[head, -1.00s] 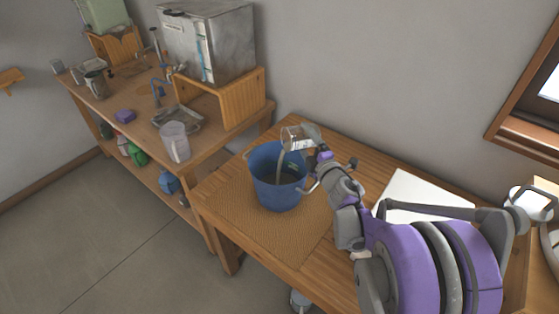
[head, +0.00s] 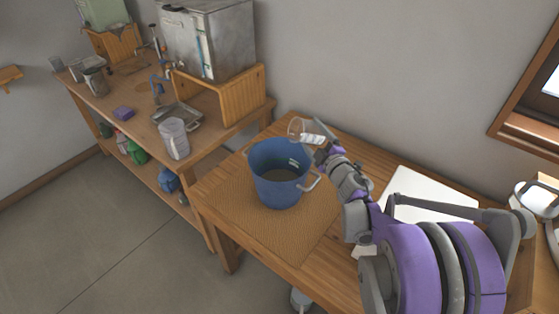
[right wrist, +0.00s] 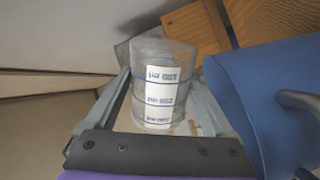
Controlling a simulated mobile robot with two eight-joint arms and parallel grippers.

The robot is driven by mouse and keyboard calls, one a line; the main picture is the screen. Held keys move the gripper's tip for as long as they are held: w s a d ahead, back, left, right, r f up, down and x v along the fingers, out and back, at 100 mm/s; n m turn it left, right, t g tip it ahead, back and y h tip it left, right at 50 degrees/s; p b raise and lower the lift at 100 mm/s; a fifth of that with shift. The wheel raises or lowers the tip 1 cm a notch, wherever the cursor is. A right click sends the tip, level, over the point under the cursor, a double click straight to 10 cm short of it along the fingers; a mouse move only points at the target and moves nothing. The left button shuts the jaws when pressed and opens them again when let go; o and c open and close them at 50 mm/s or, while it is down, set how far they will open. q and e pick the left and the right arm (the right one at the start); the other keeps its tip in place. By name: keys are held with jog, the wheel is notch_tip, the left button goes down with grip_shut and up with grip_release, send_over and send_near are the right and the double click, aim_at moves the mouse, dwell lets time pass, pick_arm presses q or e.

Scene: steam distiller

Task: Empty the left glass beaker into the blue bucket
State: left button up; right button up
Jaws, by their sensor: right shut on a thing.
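My right gripper (head: 322,148) is shut on a clear glass beaker (head: 300,130) with white volume labels. The beaker is tilted, mouth to the left, above the back rim of the blue bucket (head: 262,185). No stream shows from its mouth, and I see no liquid in it. In the right wrist view the beaker (right wrist: 158,90) sits between the two fingers (right wrist: 160,85), and the bucket (right wrist: 275,85) is close on the right. The bucket stands upright on a woven mat (head: 230,215); its bottom looks dark grey. My left gripper is out of view.
The wooden table (head: 330,250) also bears a white board (head: 430,190) on the right. A wall is close behind.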

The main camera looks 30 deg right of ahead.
jog(key=shift+s+r+m, duration=0.1)
jog(key=shift+m, duration=0.5)
jog(key=shift+r+m, duration=0.2)
jog(key=shift+m, duration=0.3)
jog(key=shift+d+r+m, duration=0.1)
jog(key=shift+r+m, duration=0.15)
jog(key=shift+m, duration=0.85)
jog(key=shift+d+m+b, duration=0.15)
jog(key=shift+m+b, duration=0.25)
jog(key=shift+m, duration=0.1)
jog(key=shift+d+f+m+b, duration=0.4)
jog(key=shift+f+m+b, duration=0.1)
jog(key=shift+b, duration=0.1)
jog(key=shift+s+d+f+m+b, duration=0.15)
jog(key=shift+d+f+m+b, duration=0.4)
jog(key=shift+m, duration=0.45)
jog(key=shift+d+r+m, duration=0.5)
jog(key=shift+r+m, duration=0.05)
jog(key=shift+m, duration=0.35)
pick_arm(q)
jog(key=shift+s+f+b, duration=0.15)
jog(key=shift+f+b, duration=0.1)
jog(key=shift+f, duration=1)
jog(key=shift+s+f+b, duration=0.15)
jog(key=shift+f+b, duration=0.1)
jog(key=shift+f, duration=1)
pick_arm(e)
jog(key=shift+d+f+m, duration=0.4)
jog(key=shift+d+m, duration=0.05)
jog(key=shift+m, duration=0.65)
